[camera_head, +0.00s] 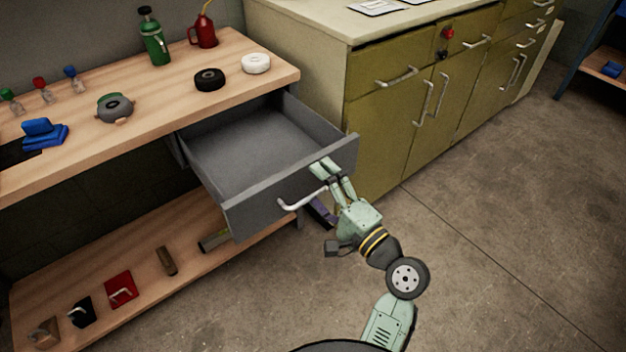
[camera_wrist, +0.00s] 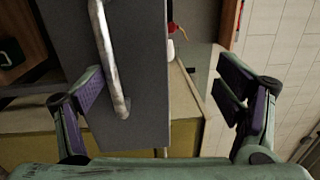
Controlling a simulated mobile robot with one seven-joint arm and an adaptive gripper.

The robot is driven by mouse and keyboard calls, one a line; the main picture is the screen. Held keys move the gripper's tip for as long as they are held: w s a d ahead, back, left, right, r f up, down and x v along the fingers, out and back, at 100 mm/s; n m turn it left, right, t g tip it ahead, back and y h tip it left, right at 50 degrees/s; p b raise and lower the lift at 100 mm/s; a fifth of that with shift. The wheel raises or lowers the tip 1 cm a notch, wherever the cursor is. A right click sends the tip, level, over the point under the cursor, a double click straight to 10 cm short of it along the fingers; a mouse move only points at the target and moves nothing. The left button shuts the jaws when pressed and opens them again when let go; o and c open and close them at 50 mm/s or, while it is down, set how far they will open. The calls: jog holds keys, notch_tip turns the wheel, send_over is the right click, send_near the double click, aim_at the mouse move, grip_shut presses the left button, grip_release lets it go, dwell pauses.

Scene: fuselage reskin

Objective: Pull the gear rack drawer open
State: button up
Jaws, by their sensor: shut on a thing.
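The grey gear rack drawer (camera_head: 245,150) stands pulled well out from under the wooden workbench, and its inside looks empty. Its front panel (camera_head: 252,208) carries a pale bar handle (camera_head: 301,201). My gripper (camera_head: 328,169) is at the right part of this panel, by its top edge and right of the handle. In the wrist view the panel (camera_wrist: 140,65) and handle (camera_wrist: 110,62) show between the fingers. One finger lies in front of the panel and the other on its far side. My gripper is shut on the drawer front, though the finger contact is not clear.
The bench top (camera_head: 165,95) holds a green bottle (camera_head: 153,38), a red oil can (camera_head: 203,30), and black and white rings. An olive cabinet (camera_head: 420,95) stands close right of the drawer. The lower shelf (camera_head: 145,278) holds several small items. The floor at right is clear.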

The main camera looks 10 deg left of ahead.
jog(key=shift+s+d+r+t, duration=0.35)
jog(key=shift+d+r, duration=0.3)
jog(key=shift+r, duration=0.25)
jog(key=shift+c, duration=0.9)
jog(key=shift+s+d, duration=0.25)
jog(key=shift+s, duration=0.15)
jog(key=c, duration=0.7)
jog(key=shift+s+d+f, duration=0.15)
jog(key=shift+d, duration=0.05)
jog(key=shift+c, duration=1)
jog(key=b+v, duration=0.1)
jog(key=v, duration=0.5)
jog(key=shift+f, duration=0.45)
jog(key=shift+a, duration=0.15)
